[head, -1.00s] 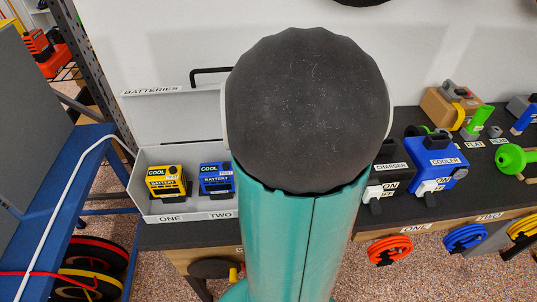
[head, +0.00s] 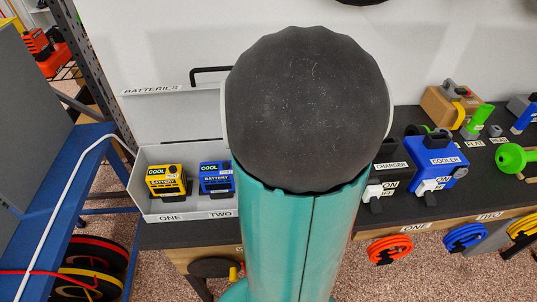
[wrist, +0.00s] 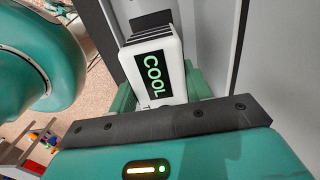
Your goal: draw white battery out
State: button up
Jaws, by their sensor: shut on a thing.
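The white battery (wrist: 155,70) shows in the wrist view, with a dark label reading COOL in green letters and dark ribs at its far end. My gripper (wrist: 158,92) is shut on it, with a teal finger on each side. Grey panels stand on both sides of the battery; I cannot tell whether it still sits in a slot. In the head view my own arm fills the middle and hides the gripper and the white battery.
An open grey box (head: 150,213) labelled BATTERIES holds a yellow battery (head: 166,184) and a blue battery (head: 215,180). A blue frame (head: 80,180) stands at left.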

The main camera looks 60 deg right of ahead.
jog(key=shift+f, duration=2.35)
jog(key=o, duration=1.4)
jog(key=shift+o, duration=0.2)
notch_tip(320, 180, up, 14)
jog(key=shift+f, duration=0.1)
jog(key=w+a+r+n+t, duration=0.1)
jog(key=a+n+t, duration=0.1)
jog(key=a+n, duration=1.2)
jog(key=w+a+r+n+t, duration=0.1)
jog(key=a+r+n+t, duration=0.1)
jog(key=a+n, duration=1.1)
jog(key=a+t, duration=0.1)
jog(key=a, duration=0.2)
jog(key=shift+n+t, duration=0.3)
jog(key=shift+n, duration=0.1)
